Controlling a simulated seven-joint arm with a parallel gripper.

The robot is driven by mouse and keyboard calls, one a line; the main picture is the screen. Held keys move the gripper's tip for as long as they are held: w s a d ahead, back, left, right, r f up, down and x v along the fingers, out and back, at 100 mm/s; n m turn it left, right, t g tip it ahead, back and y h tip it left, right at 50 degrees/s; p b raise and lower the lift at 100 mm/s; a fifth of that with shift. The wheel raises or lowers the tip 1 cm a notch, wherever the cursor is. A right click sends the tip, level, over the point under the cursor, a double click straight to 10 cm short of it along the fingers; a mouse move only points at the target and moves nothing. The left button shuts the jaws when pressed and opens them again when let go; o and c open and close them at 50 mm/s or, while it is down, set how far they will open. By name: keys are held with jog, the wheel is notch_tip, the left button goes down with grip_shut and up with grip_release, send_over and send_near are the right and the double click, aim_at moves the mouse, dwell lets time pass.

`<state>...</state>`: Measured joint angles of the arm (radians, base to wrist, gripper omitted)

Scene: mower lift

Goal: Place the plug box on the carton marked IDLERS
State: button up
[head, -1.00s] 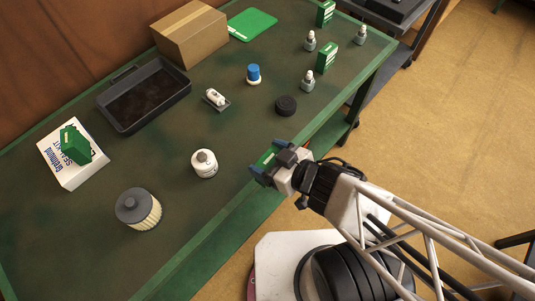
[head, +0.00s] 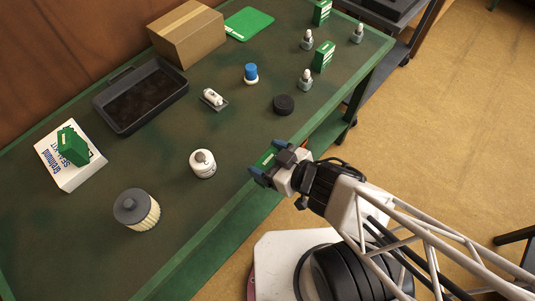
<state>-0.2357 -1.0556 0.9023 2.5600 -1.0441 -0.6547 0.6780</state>
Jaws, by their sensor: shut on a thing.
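My gripper (head: 267,161) is at the bench's near edge, shut on a small green box (head: 266,159) with a pale label, mostly hidden between the fingers. Its print cannot be read, so I cannot tell if it is the plug box. A brown carton (head: 186,40) stands at the back of the bench. No IDLERS marking is readable on it.
A dark cart stands beyond the right end.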

jog(key=shift+w, duration=0.1)
jog(key=w+a+r, duration=0.4)
jog(key=w+a, duration=0.2)
jog(key=w, duration=0.8)
jog(key=w+a+r, duration=0.4)
jog(key=w+a, duration=0.2)
jog(key=w, duration=0.8)
jog(key=w+a+r, duration=0.4)
jog(key=w+a, duration=0.3)
jog(key=w, duration=0.8)
jog(key=shift+r+m+t, duration=0.15)
jog(key=shift+m+t, duration=0.15)
jog(key=shift+w+a, duration=0.1)
jog(key=shift+w, duration=0.05)
jog(key=w+a, duration=0.3)
jog(key=w, duration=0.3)
jog(key=w+a+f, duration=0.1)
jog(key=w+a, duration=0.2)
jog(key=w, duration=0.4)
jog(key=shift+w+a+f, duration=0.2)
jog(key=shift+w+a, duration=0.05)
jog(key=shift+a, duration=0.05)
